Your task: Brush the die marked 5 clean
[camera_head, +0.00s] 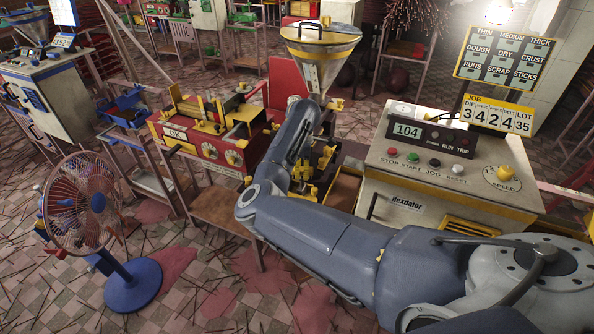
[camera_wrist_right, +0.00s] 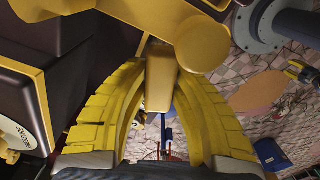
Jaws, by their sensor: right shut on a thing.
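My right gripper (camera_wrist_right: 159,90) is shut on a yellow block-like piece (camera_wrist_right: 159,84) in the right wrist view. Its two yellow ribbed fingers press on both sides of that piece, which sits below a rounded yellow part. I cannot tell whether the piece is a handle, a brush or part of the machine. In the head view my right arm reaches in from the lower right to the extruder below the funnel hopper (camera_head: 320,45), and its wrist hides much of that spot. No die with a readable 5 and no clear brush shows. My left gripper is not in view.
A cream control cabinet (camera_head: 455,165) with a 104 display and buttons stands right of the extruder. A red machine (camera_head: 205,150) stands left of it. A red-bladed fan (camera_head: 85,205) stands at the left. A job board (camera_head: 497,115) is behind. Sticks litter the tiled floor.

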